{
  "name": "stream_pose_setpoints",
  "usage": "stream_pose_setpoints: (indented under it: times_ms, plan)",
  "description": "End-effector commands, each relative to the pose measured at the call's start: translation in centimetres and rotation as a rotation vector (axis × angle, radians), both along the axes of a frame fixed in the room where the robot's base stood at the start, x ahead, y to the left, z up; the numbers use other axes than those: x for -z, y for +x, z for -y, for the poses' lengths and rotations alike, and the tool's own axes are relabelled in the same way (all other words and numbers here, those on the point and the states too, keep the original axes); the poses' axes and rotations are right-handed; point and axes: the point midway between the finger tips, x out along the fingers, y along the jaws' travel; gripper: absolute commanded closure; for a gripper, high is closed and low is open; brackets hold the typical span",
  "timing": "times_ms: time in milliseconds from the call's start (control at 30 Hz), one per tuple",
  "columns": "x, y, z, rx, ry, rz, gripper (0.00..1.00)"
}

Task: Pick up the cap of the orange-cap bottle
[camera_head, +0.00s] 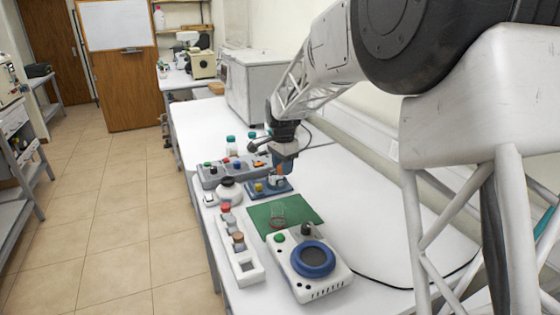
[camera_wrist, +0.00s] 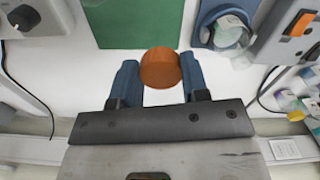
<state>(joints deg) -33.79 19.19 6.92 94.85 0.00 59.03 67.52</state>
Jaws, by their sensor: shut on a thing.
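My gripper (camera_wrist: 160,84) is shut on the orange cap (camera_wrist: 160,66), with one blue finger on each side. No bottle shows beneath the cap in the wrist view. A clear bottle or jar (camera_wrist: 230,32) with a round top and no orange cap stands on a blue base (camera_wrist: 205,32) to the right. In the head view my gripper (camera_head: 284,152) hangs over the blue base, with the orange cap (camera_head: 280,169) small below it. The clear vessel there is partly hidden and too small to judge exactly.
A green mat (camera_head: 300,205) with a glass dish (camera_head: 278,216) lies in front. A white device with a blue ring (camera_head: 314,262) stands nearer. Grey control boxes (camera_head: 210,177) stand behind. Bare white table lies right of the mat.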

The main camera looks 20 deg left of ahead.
Motion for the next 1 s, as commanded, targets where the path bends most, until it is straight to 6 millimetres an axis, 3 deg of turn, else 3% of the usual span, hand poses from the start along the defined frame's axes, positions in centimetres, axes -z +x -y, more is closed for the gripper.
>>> stream_pose_setpoints:
  times_ms: [400,1000]
  plan:
    - [-0.4,-3.1,2.0,0.0,0.0,0.0,0.8]
    - [-0.4,-3.5,2.3,0.0,0.0,0.0,0.8]
